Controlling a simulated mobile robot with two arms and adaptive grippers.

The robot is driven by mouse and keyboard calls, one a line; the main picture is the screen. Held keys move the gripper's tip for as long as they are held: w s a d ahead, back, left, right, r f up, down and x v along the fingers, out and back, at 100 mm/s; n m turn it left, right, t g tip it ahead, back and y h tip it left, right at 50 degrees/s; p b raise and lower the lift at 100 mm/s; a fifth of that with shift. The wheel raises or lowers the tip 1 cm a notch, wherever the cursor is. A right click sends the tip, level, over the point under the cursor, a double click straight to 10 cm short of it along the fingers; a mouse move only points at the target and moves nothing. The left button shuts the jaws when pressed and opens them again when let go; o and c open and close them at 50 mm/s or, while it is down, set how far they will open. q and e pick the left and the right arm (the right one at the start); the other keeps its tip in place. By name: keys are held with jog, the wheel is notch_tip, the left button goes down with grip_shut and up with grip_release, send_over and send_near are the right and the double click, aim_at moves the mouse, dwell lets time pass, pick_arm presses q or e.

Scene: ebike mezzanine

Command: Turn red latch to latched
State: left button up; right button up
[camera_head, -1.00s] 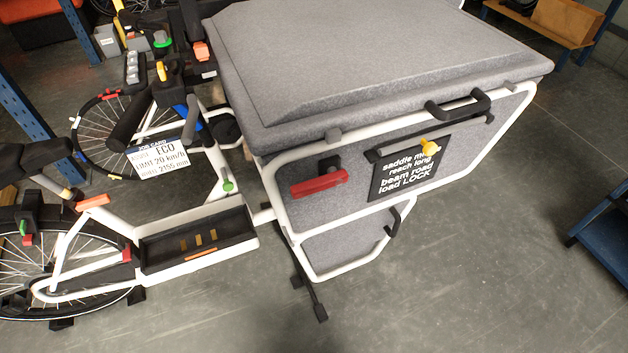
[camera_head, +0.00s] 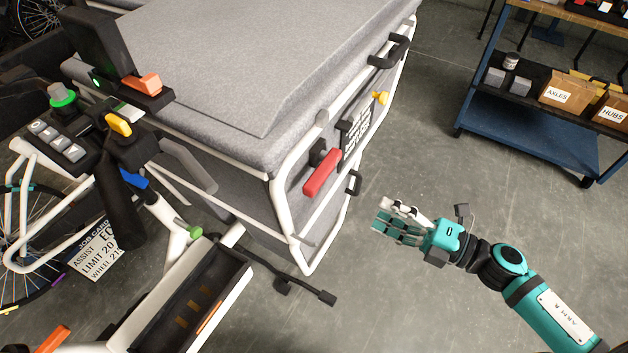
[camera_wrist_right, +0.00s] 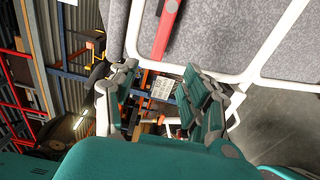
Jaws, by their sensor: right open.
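The red latch (camera_head: 321,173) is a red bar handle on a dark mount on the side of the grey cargo box (camera_head: 226,78), near its corner. In the head view it slants, its lower end toward the left. In the right wrist view the red latch (camera_wrist_right: 167,28) shows at the top, above the fingers. My right gripper (camera_head: 392,221) is open and empty, to the right of the latch and lower in the head view, apart from it. In the right wrist view its fingers (camera_wrist_right: 155,95) are spread with nothing between them. My left gripper is not in view.
The bike's handlebar (camera_head: 120,200) and white frame stand at the left. White tubes (camera_head: 285,205) edge the box. A black handle (camera_head: 388,52) and a yellow knob (camera_head: 380,98) sit on the box side. A blue shelf cart (camera_head: 525,135) stands at the right. Grey floor between is clear.

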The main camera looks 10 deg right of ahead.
aim_at(321, 184)
jog(key=p+x, duration=0.3)
jog(key=x, duration=1.2)
jog(key=shift+w+a, duration=0.3)
jog(key=shift+a, duration=0.1)
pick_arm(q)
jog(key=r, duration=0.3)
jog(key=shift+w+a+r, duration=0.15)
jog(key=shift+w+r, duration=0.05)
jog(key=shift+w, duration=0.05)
pick_arm(e)
jog(key=shift+c, duration=0.6)
grip_shut()
